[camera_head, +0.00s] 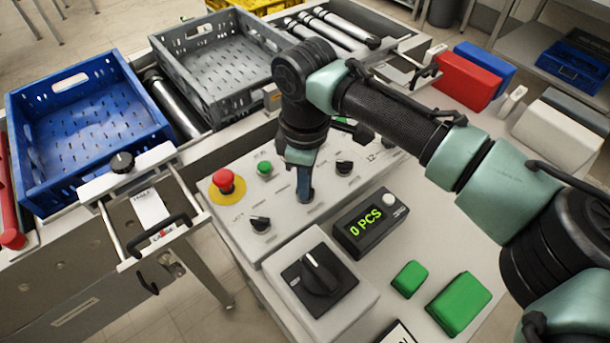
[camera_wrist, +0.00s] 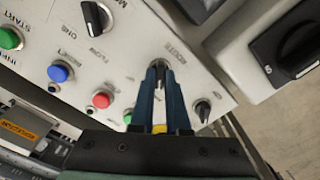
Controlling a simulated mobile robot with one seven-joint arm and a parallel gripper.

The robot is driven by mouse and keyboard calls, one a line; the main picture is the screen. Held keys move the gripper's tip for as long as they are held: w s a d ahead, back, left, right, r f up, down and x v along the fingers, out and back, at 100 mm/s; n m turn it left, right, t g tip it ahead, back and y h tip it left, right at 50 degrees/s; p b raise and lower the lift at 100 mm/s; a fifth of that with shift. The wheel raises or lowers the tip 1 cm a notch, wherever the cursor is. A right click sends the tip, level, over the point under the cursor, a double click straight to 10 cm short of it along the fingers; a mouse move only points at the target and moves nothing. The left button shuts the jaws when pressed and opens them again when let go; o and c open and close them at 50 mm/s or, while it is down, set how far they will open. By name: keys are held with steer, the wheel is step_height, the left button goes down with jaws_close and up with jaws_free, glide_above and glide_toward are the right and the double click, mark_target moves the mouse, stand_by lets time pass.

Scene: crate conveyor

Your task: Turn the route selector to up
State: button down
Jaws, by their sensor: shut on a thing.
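My gripper (camera_head: 305,192) reaches straight down onto the sloped control panel (camera_head: 240,225). In the wrist view my gripper (camera_wrist: 159,72) has its two blue fingers close together on a small dark knob, next to the printed word ROUTE. This is the route selector. The fingers cover nearly all of it in both views, so its pointer direction cannot be told.
Around it on the panel are a red emergency button (camera_head: 224,179), a green button (camera_head: 264,168) and black knobs (camera_head: 260,225) (camera_head: 344,167). A large rotary switch (camera_head: 319,272) and a counter display (camera_head: 368,225) stand in front. Blue (camera_head: 82,84) and grey (camera_head: 178,68) crates stand behind.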

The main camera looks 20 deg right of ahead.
steer(key=m+p, duration=0.4)
steer(key=shift+a+r+p, duration=0.1)
steer(key=shift+r+p, duration=0.15)
steer(key=shift+p, duration=0.1)
steer(key=m+p, duration=0.5)
steer(key=shift+s, duration=0.1)
steer(key=m+p, duration=0.3)
steer(key=shift+f+m+p, duration=0.2)
steer(key=shift+m+p, duration=1.4)
steer(key=shift+m, duration=0.5)
steer(key=c, duration=0.9)
jaws_free()
steer(key=shift+r, duration=0.1)
